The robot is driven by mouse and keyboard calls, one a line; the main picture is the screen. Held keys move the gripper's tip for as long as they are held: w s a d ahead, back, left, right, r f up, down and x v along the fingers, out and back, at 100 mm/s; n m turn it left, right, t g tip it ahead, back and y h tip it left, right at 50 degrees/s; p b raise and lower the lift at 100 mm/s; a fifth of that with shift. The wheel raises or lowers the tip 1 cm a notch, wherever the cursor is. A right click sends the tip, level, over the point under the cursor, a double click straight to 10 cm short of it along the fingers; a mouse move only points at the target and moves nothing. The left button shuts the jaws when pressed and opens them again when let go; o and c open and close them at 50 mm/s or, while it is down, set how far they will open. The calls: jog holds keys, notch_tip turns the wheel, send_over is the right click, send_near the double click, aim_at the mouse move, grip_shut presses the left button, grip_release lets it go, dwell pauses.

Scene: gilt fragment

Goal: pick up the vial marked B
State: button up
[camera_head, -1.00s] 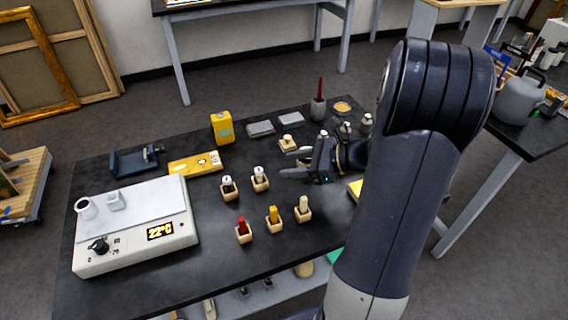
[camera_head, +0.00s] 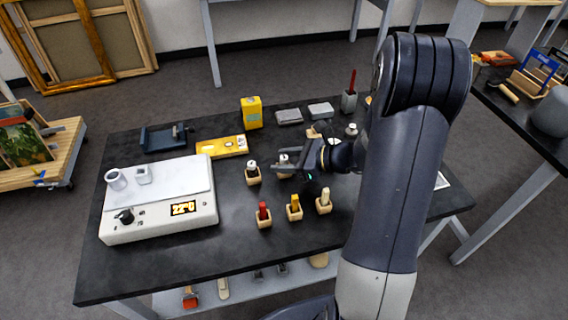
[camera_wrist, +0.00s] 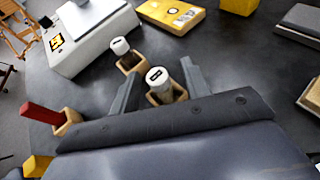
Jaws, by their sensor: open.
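Two white-capped vials stand in small wooden holders on the black table. One vial (camera_head: 252,168) is left of my gripper; it also shows upper left in the wrist view (camera_wrist: 120,47). The other vial (camera_head: 284,159) is at my fingers, partly hidden in the head view. In the wrist view this vial (camera_wrist: 159,82) stands upright in its holder, between my two open fingers, with a gap on each side. Its cap has a dark mark that I cannot read. My gripper (camera_head: 288,164) also shows in the wrist view (camera_wrist: 160,72), open and holding nothing.
Red (camera_head: 263,211), yellow (camera_head: 295,204) and cream (camera_head: 325,197) pieces stand in wooden holders in front. A white device (camera_head: 158,199) with a display is at the left. A yellow panel (camera_head: 222,147) and yellow box (camera_head: 251,112) lie behind. The table front is clear.

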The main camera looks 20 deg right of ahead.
jog(key=shift+w+a+f, duration=0.1)
jog(key=shift+a, duration=0.05)
jog(key=shift+c, duration=0.6)
grip_shut()
